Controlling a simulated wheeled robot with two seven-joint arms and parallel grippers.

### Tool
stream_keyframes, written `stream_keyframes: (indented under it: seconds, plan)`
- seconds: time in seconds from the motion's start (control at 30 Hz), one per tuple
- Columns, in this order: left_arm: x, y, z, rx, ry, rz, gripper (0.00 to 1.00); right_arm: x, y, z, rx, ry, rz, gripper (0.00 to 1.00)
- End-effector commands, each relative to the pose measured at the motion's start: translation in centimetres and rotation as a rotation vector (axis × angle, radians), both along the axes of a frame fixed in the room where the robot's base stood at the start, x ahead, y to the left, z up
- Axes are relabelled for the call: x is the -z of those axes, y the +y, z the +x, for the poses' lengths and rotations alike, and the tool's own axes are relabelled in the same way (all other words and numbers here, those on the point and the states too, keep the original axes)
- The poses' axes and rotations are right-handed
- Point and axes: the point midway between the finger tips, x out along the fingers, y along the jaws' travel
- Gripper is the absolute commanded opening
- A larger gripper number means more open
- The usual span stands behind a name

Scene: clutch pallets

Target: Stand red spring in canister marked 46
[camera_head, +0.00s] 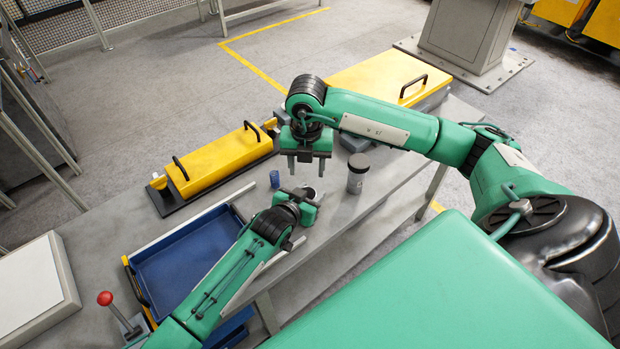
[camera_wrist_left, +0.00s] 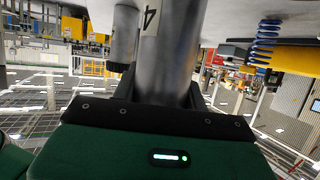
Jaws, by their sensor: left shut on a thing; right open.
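My left gripper (camera_head: 307,199) is shut on a grey metal canister (camera_wrist_left: 168,55). A "4" shows on its side and the rest of the mark is hidden. In the head view the held canister's open top (camera_head: 315,188) is partly covered by my left gripper. My right gripper (camera_head: 306,167) is open and empty, fingers down, above and behind that canister. A second, dark-topped canister (camera_head: 356,174) stands upright to the right; no number is readable on it. I see no red spring in either view.
A blue spring (camera_head: 275,179) stands on the grey table (camera_head: 362,205) left of the grippers; it also shows in the left wrist view (camera_wrist_left: 264,42). A blue tray (camera_head: 190,262), yellow handled blocks (camera_head: 218,158) and a red-knobbed lever (camera_head: 105,298) are around the workspace.

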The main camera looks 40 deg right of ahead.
Motion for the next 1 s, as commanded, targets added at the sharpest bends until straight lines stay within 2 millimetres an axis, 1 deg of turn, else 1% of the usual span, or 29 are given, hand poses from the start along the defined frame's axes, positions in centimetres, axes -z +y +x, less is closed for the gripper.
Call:
stream_keyframes:
  seconds: [0.3,0.33,0.43,0.47,0.8,0.93,1.0]
  plan:
    - [-0.1,0.0,0.0,0.000,0.000,-0.001,0.12,0.0,0.0,0.0,0.000,-0.001,-0.001,0.51]
    - [-0.1,0.0,0.1,-0.001,-0.001,-0.001,0.46,0.0,0.0,0.0,0.001,-0.001,-0.001,0.51]
    - [-0.1,0.0,0.1,-0.001,-0.001,-0.001,0.65,0.0,0.0,0.0,0.001,-0.001,-0.001,0.51]
    - [-0.1,0.0,0.1,-0.001,-0.001,-0.001,0.69,0.0,0.0,0.0,0.001,-0.001,-0.001,0.51]
    - [0.0,0.2,0.0,-0.001,0.000,0.001,0.69,0.0,0.0,0.0,0.001,-0.001,-0.001,0.51]
    - [-0.3,0.8,-0.3,0.000,0.001,0.000,0.69,0.1,0.0,0.0,0.001,-0.001,-0.001,0.51]
    - [-0.5,1.5,-0.6,-0.002,0.001,-0.001,0.69,0.2,0.0,0.0,0.001,-0.001,-0.001,0.51]
